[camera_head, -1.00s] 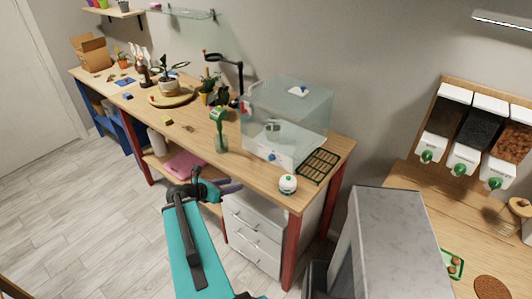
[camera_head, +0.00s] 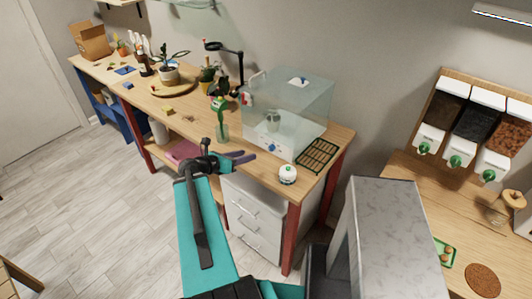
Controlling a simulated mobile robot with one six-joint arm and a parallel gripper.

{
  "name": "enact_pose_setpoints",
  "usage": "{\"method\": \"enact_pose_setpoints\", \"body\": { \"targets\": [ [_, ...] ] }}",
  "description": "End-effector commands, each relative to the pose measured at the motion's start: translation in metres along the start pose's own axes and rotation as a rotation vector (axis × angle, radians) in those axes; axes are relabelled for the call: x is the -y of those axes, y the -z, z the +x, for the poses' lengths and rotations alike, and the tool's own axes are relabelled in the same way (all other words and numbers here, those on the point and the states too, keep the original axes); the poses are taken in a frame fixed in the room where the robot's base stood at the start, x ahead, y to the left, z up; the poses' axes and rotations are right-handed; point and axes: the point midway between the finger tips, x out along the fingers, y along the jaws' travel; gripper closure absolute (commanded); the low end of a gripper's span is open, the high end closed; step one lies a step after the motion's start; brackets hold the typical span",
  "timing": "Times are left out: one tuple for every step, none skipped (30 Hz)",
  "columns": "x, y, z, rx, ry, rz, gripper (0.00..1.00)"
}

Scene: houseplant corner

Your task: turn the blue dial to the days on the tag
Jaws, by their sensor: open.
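A small blue dial (camera_head: 271,147) shows on the white front base of a clear box (camera_head: 303,95) on the wooden bench. Its setting is too small to read. A small red and white piece (camera_head: 247,98) at the box's left corner may be the tag; I see no legible writing. My gripper (camera_head: 246,158) is open and empty, near the bench's front edge, in front of and to the left of the dial in the picture. It appears apart from the dial.
A green-topped bottle (camera_head: 222,124) stands left of the box. Drawers (camera_head: 252,215) stand below. Dispensers (camera_head: 461,135) hang at right.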

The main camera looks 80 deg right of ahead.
Motion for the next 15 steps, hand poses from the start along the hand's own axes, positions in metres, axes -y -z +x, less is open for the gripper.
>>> {"method": "enact_pose_setpoints", "body": {
  "targets": [
    [-0.001, 0.002, 0.002, 0.0, 0.0, 0.001, 0.59],
    [-0.001, 0.002, 0.003, 0.0, 0.0, 0.001, 0.59],
    [-0.001, 0.003, 0.005, 0.0, 0.0, 0.002, 0.59],
    [-0.001, 0.003, 0.006, 0.0, 0.001, 0.002, 0.59],
    [-0.001, 0.003, 0.007, 0.0, 0.001, 0.002, 0.59],
    [-0.001, 0.003, 0.008, 0.0, 0.001, 0.002, 0.59],
    [-0.001, 0.003, 0.01, 0.0, 0.001, 0.002, 0.59],
    [-0.001, 0.003, 0.011, 0.0, 0.001, 0.002, 0.59],
    [-0.001, 0.003, 0.013, 0.0, 0.001, 0.002, 0.59],
    [-0.001, 0.003, 0.014, -0.001, 0.001, 0.003, 0.59],
    [-0.001, 0.003, 0.015, -0.001, 0.001, 0.003, 0.59],
    [-0.001, 0.003, 0.016, -0.001, 0.0, 0.003, 0.59],
    [-0.001, 0.003, 0.018, -0.001, 0.0, 0.002, 0.59],
    [-0.001, 0.003, 0.019, -0.001, 0.0, 0.002, 0.59],
    [-0.001, 0.003, 0.02, -0.001, 0.0, 0.002, 0.59]
  ]
}}
